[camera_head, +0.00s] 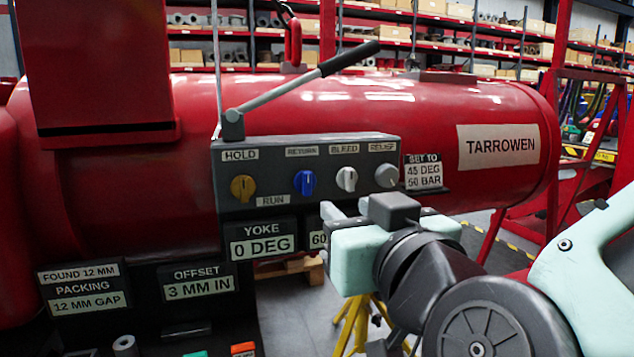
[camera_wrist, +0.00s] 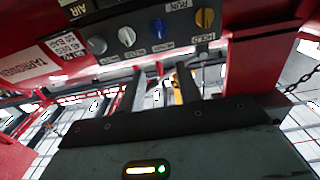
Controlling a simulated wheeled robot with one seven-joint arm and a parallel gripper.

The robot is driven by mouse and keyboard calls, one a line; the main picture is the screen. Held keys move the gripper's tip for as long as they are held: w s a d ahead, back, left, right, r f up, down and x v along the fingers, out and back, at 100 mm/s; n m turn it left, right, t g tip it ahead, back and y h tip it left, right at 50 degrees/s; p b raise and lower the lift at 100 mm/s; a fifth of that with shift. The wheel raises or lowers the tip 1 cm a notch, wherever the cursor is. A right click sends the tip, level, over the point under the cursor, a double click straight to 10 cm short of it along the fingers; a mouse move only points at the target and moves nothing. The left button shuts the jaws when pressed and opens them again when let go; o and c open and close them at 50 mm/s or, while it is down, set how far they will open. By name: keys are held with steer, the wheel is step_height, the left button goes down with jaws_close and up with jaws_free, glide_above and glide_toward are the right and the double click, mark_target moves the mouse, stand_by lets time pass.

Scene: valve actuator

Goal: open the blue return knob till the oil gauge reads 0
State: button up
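The blue return knob (camera_head: 305,183) is on the grey valve panel (camera_head: 232,205), under the RETURN label, with its white pointer mark roughly upright. It also shows in the wrist view (camera_wrist: 159,28). My gripper (camera_head: 346,209) is below and right of the knob in the head view, touching nothing that I can see. In the wrist view my gripper (camera_wrist: 160,72) has its two fingers apart with nothing between them. A display (camera_head: 317,240) beside the YOKE readout shows "60"; its label and the rest are hidden behind my gripper, so I cannot confirm it is the oil gauge.
A yellow HOLD/RUN knob (camera_head: 243,188), a white bleed knob (camera_head: 346,179) and a grey relief knob (camera_head: 387,175) flank the blue one. A black-handled lever (camera_head: 345,60) rises above the panel. The YOKE display (camera_head: 262,246) reads 0 DEG. A placard (camera_head: 423,172) says 45 DEG, 50 BAR.

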steer(key=w+p, duration=0.2)
steer(key=p, duration=0.5)
glide_toward(308, 175)
steer(key=x, duration=0.8)
steer(key=shift+w, duration=0.2)
steer(key=shift+c, duration=0.3)
jaws_close()
